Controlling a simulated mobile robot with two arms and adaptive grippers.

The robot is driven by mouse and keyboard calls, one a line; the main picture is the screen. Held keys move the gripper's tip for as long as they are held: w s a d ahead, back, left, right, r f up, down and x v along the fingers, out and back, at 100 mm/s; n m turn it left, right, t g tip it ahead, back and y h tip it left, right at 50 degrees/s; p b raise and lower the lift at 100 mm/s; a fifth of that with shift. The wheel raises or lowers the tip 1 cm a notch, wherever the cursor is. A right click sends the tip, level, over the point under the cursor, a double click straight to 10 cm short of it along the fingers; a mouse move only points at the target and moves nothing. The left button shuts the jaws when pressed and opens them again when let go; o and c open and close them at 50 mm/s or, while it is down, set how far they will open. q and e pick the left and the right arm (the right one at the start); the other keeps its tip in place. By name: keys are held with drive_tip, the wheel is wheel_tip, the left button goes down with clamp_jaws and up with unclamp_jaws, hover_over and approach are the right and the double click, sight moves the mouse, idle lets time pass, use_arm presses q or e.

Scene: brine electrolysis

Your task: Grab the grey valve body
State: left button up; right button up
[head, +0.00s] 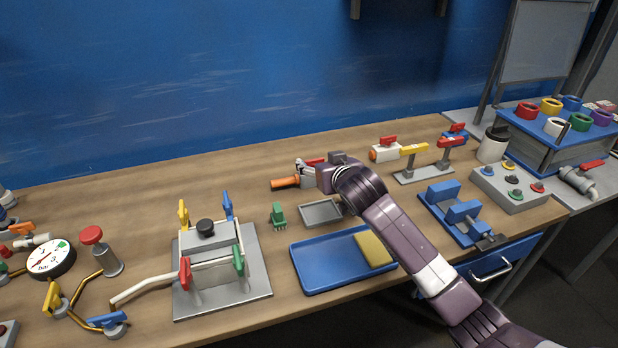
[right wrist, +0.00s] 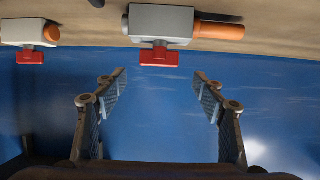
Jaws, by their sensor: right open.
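A grey valve body (head: 308,178) with an orange pipe end and a red handle lies on the bench near the blue wall, partly hidden by my right gripper in the head view. In the right wrist view the valve body (right wrist: 160,24) is at the top centre, with its orange end to the right and its red handle below it. My right gripper (right wrist: 161,75) is open and empty. Its fingers are spread toward the valve body, which appears beyond the fingertips and apart from them. My left gripper is not in view.
A white valve (head: 385,151) with a red handle stands to the right; it also shows in the right wrist view (right wrist: 22,32). A small grey tray (head: 320,213), a green part (head: 278,215) and a blue tray (head: 315,278) with a yellow block (head: 373,250) lie in front.

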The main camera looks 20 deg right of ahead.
sight(314, 159)
drive_tip(key=shift+w+f, duration=0.25)
drive_tip(key=shift+w, duration=0.2)
drive_tip(key=x, duration=0.4)
drive_tip(key=shift+d+f+p, duration=0.1)
drive_tip(key=shift+f+p, duration=0.2)
drive_tip(key=shift+p, duration=0.05)
drive_tip(key=shift+w+f, duration=0.15)
drive_tip(key=shift+w, duration=0.05)
drive_tip(key=shift+c, duration=0.8)
drive_tip(key=c, duration=1.5)
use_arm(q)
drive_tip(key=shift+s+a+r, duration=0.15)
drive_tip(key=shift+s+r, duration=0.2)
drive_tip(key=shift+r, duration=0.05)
use_arm(e)
clamp_jaws()
